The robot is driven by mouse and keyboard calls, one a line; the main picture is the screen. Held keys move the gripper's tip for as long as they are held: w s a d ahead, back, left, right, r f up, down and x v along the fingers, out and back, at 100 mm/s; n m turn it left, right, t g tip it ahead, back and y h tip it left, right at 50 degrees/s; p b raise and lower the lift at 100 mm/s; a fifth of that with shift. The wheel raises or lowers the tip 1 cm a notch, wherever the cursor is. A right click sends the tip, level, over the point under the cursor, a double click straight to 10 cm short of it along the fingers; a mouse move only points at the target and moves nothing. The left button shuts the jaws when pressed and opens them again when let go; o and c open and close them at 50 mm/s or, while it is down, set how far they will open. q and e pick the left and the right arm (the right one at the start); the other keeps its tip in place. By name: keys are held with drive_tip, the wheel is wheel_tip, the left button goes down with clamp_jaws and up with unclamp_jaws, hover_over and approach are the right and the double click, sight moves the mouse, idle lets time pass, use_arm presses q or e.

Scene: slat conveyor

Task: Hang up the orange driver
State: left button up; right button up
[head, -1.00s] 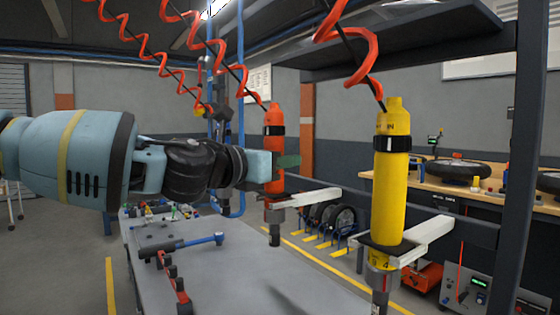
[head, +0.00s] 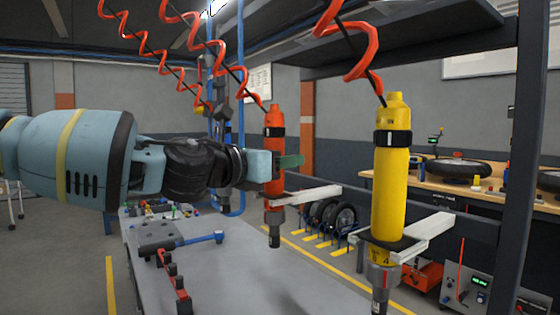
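The orange driver (head: 274,123) is upright below a red coiled hose, at the white bracket arm (head: 315,194) right of the picture's middle. Its grey nose (head: 274,235) points down below the bracket. I cannot tell whether the driver rests in the bracket. My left gripper (head: 286,162) comes in from the left at the driver's mid-height. Its light blue part covers some of the driver's body, and a green fingertip shows to the right. I cannot see whether the fingers press on the driver. My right gripper is not in view.
A yellow driver (head: 391,180) hangs upright at a nearer white bracket (head: 428,236). A grey table (head: 245,270) below holds a blue-handled tool (head: 190,241) and a red and black rack (head: 173,284). A dark post (head: 522,160) stands at the right.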

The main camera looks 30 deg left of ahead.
use_arm(q)
drive_tip(key=shift+o, duration=0.8)
drive_tip(key=shift+f, duration=0.2)
drive_tip(key=shift+s+a+r, duration=0.1)
drive_tip(key=shift+s+r, duration=0.05)
drive_tip(key=shift+s, duration=0.15)
drive_tip(key=s+a, duration=0.1)
drive_tip(key=s, duration=0.6)
drive_tip(key=shift+a+p, duration=0.15)
drive_tip(key=shift+p, duration=0.2)
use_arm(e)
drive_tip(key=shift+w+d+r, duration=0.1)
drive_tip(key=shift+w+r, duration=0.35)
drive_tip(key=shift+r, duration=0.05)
use_arm(q)
drive_tip(key=shift+r, duration=0.1)
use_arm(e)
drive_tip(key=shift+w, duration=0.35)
